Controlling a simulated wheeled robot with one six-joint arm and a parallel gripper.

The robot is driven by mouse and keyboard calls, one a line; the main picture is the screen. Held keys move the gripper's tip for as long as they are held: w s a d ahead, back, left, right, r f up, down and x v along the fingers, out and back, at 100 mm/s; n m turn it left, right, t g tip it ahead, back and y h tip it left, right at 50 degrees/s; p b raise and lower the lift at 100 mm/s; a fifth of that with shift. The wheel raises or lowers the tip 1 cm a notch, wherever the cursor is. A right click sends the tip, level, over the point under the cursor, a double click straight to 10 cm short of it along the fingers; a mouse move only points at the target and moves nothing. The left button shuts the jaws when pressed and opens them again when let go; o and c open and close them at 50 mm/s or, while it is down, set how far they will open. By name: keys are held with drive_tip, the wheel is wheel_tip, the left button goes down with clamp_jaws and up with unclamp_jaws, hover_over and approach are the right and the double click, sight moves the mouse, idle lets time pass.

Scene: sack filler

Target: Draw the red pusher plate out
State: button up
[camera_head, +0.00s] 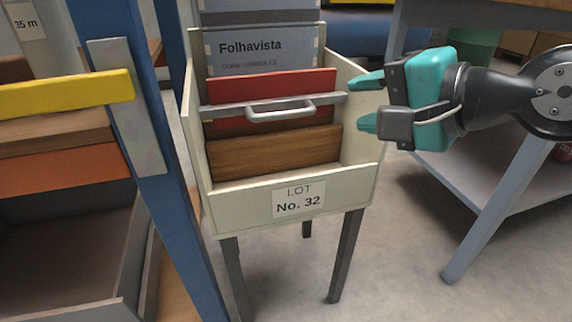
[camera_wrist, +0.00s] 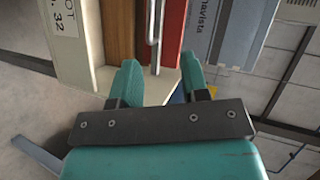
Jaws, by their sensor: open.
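The red pusher plate (camera_head: 322,83) stands upright in a cream box on legs, with a grey crossbar and a silver bar handle (camera_head: 281,112) on its front. In the wrist view the red plate (camera_wrist: 173,30) and its handle (camera_wrist: 155,38) show beyond the fingers. My gripper (camera_head: 367,103) is open and empty at the right side of the box, to the right of the handle and apart from it. In the wrist view my gripper (camera_wrist: 160,80) has its two teal fingers spread, with the box's side wall between and beyond them.
The cream box (camera_head: 232,200) has a "LOT No. 32" label on its front wall. A brown wooden block (camera_head: 270,155) lies before the plate; grey "Folhavista" packs (camera_head: 265,50) stand behind it. A blue post (camera_head: 150,190) with a yellow bar (camera_head: 65,93) is at left; a grey table (camera_head: 480,190) is at right.

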wheel_tip(320, 180, down, 5)
drive_tip(key=w+m+t+b, duration=0.1)
drive_tip(key=m+b, duration=0.1)
drive_tip(key=b, duration=0.2)
drive_tip(key=m+t+p, duration=0.1)
drive_tip(key=p, duration=1.3)
approach(288, 115)
drive_tip(key=x, duration=0.2)
drive_tip(key=p+x, duration=0.3)
drive_tip(key=x, duration=0.5)
drive_tip(key=shift+w+a+f+p, duration=0.1)
drive_tip(key=shift+w+a+p, duration=0.1)
drive_tip(key=shift+w+p, duration=0.15)
drive_tip(key=shift+s, duration=0.1)
clamp_jaws()
